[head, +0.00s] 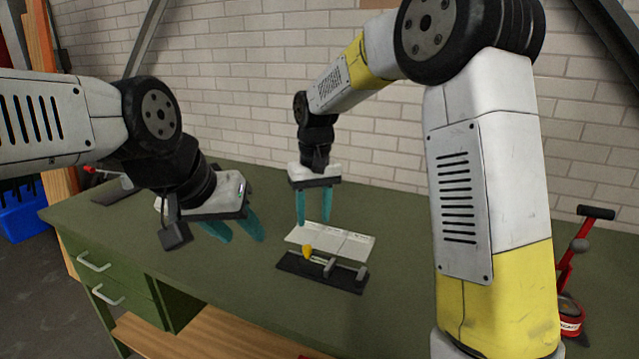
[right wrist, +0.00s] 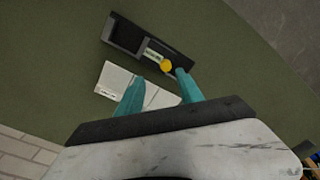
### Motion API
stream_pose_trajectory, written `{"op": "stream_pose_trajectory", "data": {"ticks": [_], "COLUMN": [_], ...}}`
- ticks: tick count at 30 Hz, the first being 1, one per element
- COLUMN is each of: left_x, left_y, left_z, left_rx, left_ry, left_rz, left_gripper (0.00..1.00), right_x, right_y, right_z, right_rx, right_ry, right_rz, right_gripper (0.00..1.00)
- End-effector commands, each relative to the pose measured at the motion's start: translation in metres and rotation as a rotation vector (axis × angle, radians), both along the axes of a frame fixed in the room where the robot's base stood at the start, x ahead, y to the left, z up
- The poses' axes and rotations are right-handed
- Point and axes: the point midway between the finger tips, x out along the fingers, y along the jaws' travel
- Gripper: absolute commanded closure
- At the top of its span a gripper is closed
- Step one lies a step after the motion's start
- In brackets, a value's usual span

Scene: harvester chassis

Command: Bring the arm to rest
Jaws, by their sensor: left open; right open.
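My left gripper (head: 236,228), with teal fingers, hangs over the left part of the green workbench (head: 200,262). It is open and empty. My right gripper (head: 314,208) points down above the back of the bench, behind a white sheet or card (head: 345,243). It is open with nothing between its teal fingers; in the right wrist view its fingers (right wrist: 160,92) are spread apart. My right arm stretches across from the right side of the head view.
A dark fixture (head: 320,272) with a yellow knob (head: 307,251) lies on the bench in front of the card; both also show in the right wrist view. A red tool (head: 570,290) stands at the right. A brick wall (head: 230,80) closes the back.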

Motion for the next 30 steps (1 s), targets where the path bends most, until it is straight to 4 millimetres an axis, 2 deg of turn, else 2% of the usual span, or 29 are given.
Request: {"op": "stream_pose_trajectory", "data": {"ticks": [1, 6, 13, 18, 24, 30], "left_x": [0.0, 0.0, 0.0, 0.0, 0.0, 0.0], "left_y": [0.0, 0.0, 0.0, 0.0, 0.0, 0.0], "left_z": [0.0, 0.0, 0.0, 0.0, 0.0, 0.0], "left_rx": [0.0, 0.0, 0.0, 0.0, 0.0, 0.0], "left_ry": [0.0, 0.0, 0.0, 0.0, 0.0, 0.0], "left_rz": [0.0, 0.0, 0.0, 0.0, 0.0, 0.0], "left_gripper": [0.58, 0.58, 0.58, 0.58, 0.58, 0.58], "right_x": [-0.006, -0.035, -0.087, -0.13, -0.178, -0.206], "right_y": [-0.013, -0.057, -0.108, -0.139, -0.163, -0.174], "right_z": [0.013, 0.052, 0.088, 0.101, 0.102, 0.096], "right_rx": [0.02, 0.089, 0.165, 0.209, 0.242, 0.254], "right_ry": [-0.02, -0.092, -0.202, -0.289, -0.395, -0.462], "right_rz": [-0.018, -0.076, -0.151, -0.207, -0.265, -0.303], "right_gripper": [0.56, 0.56, 0.56, 0.56, 0.56, 0.56]}}
